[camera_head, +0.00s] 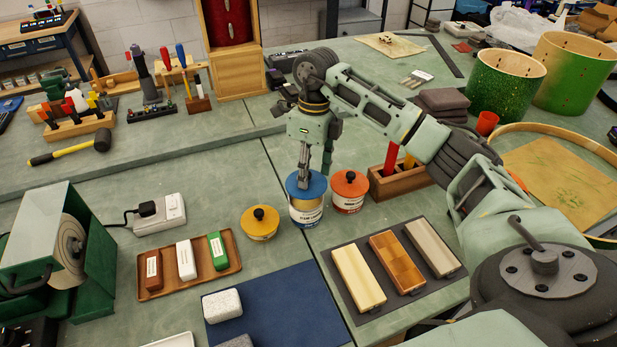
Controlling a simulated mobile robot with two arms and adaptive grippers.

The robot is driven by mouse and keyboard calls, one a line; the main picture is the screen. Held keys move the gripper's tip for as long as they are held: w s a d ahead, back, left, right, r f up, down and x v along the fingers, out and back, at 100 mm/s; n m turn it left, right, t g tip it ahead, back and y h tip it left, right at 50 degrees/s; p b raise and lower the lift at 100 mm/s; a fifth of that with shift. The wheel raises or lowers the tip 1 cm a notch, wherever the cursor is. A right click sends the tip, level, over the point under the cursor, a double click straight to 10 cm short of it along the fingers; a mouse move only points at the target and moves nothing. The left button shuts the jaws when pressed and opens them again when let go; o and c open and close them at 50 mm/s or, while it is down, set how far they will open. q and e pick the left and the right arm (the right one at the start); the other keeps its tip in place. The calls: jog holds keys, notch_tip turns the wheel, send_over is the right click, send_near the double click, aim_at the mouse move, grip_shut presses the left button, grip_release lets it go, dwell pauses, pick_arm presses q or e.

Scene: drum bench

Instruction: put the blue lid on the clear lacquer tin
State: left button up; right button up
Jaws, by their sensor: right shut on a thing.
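The blue lid (307,184) is at the mouth of a tin (307,213) with a pale label and a blue band, in the middle of the bench. The lid looks level and centred over this tin. I cannot tell whether it rests fully on the rim. The label is too small to read. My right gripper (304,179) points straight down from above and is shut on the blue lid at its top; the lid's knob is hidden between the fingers. My left gripper is not in view.
A tin with an orange-red lid (349,183) stands close on the right, and a yellow one with a black knob (260,222) on the left. A wooden block holder (398,183) is behind right. A dark tray of wooden blocks (345,318) and a blue mat (290,312) lie in front.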

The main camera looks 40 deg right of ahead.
jog(key=shift+a+f, duration=0.1)
jog(key=shift+f, duration=0.15)
notch_tip(320, 180, down, 3)
jog(key=shift+f+p, duration=0.15)
jog(key=shift+p, duration=0.55)
jog(key=shift+f, duration=0.2)
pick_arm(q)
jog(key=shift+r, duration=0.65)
pick_arm(e)
jog(key=o, duration=1.1)
jog(key=shift+f, duration=0.15)
